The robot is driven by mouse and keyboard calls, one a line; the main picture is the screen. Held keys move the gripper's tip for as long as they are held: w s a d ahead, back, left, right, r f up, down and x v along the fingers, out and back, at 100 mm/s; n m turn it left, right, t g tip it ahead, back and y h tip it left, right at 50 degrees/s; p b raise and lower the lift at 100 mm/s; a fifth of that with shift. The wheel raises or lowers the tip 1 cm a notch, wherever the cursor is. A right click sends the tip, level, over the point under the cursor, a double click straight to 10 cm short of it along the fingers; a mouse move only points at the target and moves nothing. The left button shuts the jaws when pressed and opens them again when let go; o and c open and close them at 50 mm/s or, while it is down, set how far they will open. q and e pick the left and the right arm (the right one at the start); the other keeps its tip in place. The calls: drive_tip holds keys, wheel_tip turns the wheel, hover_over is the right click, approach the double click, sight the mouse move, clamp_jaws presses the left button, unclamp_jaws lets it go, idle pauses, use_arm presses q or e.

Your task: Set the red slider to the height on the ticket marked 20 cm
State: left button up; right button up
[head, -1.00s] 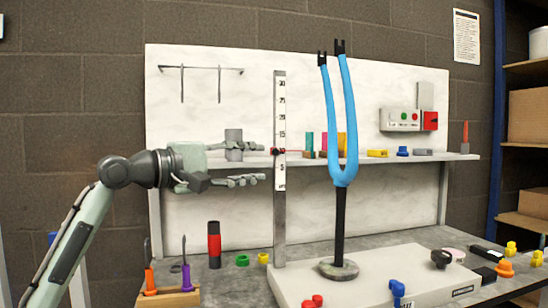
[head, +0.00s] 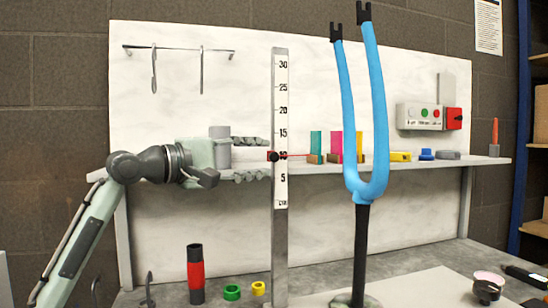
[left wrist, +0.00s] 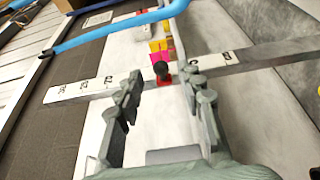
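The red slider (head: 275,156) with a dark knob sits on the upright scale (head: 281,110), level with about 10, between the 15 and 5 marks. My left gripper (head: 266,158) is open beside the scale, one finger above slider height and one below. In the left wrist view the slider (left wrist: 163,79) shows between the spread fingertips of the gripper (left wrist: 162,82), with a gap on each side. I cannot make out a ticket marked 20 cm; a paper (head: 488,27) on the wall is too small to read. My right gripper is not in view.
A blue fork (head: 379,120) stands on a black post (head: 361,255) right of the scale. A shelf (head: 420,163) behind carries colored blocks and small parts. A red and black cylinder (head: 195,275) and two rings stand on the bench below my left gripper.

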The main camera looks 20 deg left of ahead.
sight(271, 157)
use_arm(q)
drive_tip(key=x, duration=0.5)
drive_tip(key=shift+a, duration=0.1)
clamp_jaws()
idle(0.3)
